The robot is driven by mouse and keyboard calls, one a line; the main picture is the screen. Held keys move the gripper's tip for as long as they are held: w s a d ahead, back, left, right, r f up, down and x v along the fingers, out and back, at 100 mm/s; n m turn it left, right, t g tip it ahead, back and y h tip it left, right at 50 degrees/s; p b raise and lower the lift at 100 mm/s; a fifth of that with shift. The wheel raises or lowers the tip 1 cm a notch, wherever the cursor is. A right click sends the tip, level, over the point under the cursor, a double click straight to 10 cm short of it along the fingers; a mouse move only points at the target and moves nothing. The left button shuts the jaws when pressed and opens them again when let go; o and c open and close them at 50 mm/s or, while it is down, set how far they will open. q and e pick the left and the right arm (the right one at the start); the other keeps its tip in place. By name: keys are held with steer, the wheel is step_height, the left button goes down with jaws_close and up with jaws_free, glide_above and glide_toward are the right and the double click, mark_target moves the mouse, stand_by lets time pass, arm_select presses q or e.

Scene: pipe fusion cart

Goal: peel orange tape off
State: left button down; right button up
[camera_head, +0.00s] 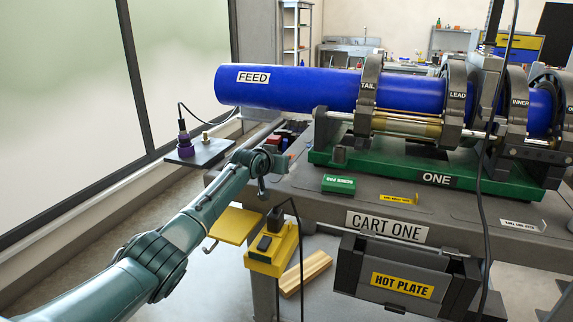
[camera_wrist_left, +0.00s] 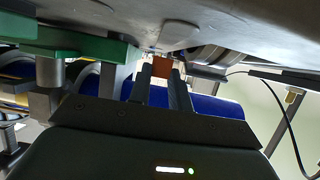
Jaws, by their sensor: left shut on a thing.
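A small orange piece (camera_wrist_left: 161,67), apparently the orange tape, sits between the fingertips of my left gripper (camera_wrist_left: 162,78) in the left wrist view. The gripper is shut on it, close to the grey cart surface (camera_wrist_left: 225,30). In the head view my left arm reaches to the cart's left end, and its own wrist mostly hides the gripper and the tape. The blue pipe (camera_head: 310,88) labelled FEED lies in the clamps above the green base (camera_head: 325,160). It also shows behind the fingers in the left wrist view (camera_wrist_left: 215,106). My right gripper is not in view.
A yellow box (camera_head: 272,250) hangs at the cart's front left beside a black cable. The HOT PLATE holder (camera_head: 400,280) hangs under the CART ONE label. Another black cable crosses the cart's right side.

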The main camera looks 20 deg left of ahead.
arm_select(q)
steer(key=shift+r+p, duration=1.7)
steer(key=shift+r, duration=0.25)
steer(key=shift+f, duration=0.1)
